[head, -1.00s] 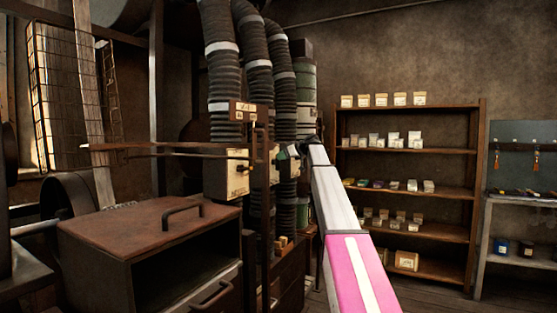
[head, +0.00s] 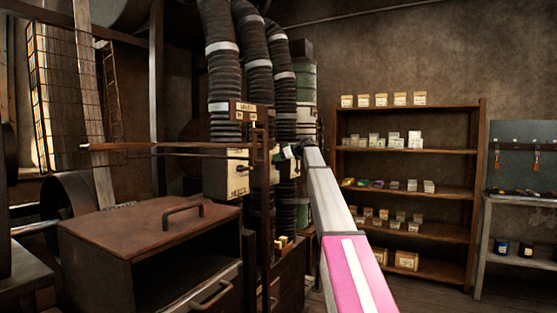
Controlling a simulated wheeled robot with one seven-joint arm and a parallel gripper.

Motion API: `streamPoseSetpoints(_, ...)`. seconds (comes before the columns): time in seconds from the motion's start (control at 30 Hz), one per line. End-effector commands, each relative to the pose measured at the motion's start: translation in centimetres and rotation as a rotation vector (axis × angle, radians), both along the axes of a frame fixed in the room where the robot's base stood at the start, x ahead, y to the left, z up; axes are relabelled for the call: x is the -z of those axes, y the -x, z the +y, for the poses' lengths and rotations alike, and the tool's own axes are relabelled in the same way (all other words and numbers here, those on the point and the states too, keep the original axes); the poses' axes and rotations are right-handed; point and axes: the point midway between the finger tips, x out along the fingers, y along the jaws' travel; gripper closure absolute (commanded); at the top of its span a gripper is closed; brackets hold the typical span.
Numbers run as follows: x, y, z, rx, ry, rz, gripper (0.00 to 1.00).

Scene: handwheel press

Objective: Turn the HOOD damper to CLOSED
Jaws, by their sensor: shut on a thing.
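Three ribbed ducts come down to a row of pale damper boxes. The nearest damper box (head: 224,176) has a dark knob or lever on its right side and lettering too small to read surely. The farther boxes are partly hidden behind it and a dark post, and I cannot tell which one is marked HOOD. My gripper (head: 288,155) is small and dark at the end of my arm, by the farthest damper box (head: 288,168). It is shut on what seems to be that box's damper handle. The handle's angle and the OPEN and CLOSED marks cannot be made out.
A rusty cabinet (head: 130,232) with a top handle stands at front left. A wooden shelf (head: 405,106) with small boxes and a workbench (head: 520,202) stand at right. Some floor shows before the shelf.

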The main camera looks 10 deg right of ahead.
Motion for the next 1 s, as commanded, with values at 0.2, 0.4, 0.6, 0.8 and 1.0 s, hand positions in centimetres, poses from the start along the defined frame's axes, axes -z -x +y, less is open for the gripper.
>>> streamPoseSetpoints(0.2,0.0,-0.4,-0.2,-0.001,-0.077,0.105,0.91)
streamPoseSetpoints(0.4,0.1,-0.9,-0.4,-0.001,-0.181,0.251,1.0)
streamPoseSetpoints(0.6,0.5,-1.2,-0.5,-0.002,-0.294,0.407,1.0)
streamPoseSetpoints(0.8,0.8,-1.5,-0.7,-0.003,-0.405,0.562,1.0)
streamPoseSetpoints(1.0,1.2,-1.7,-0.8,-0.003,-0.517,0.715,1.0)
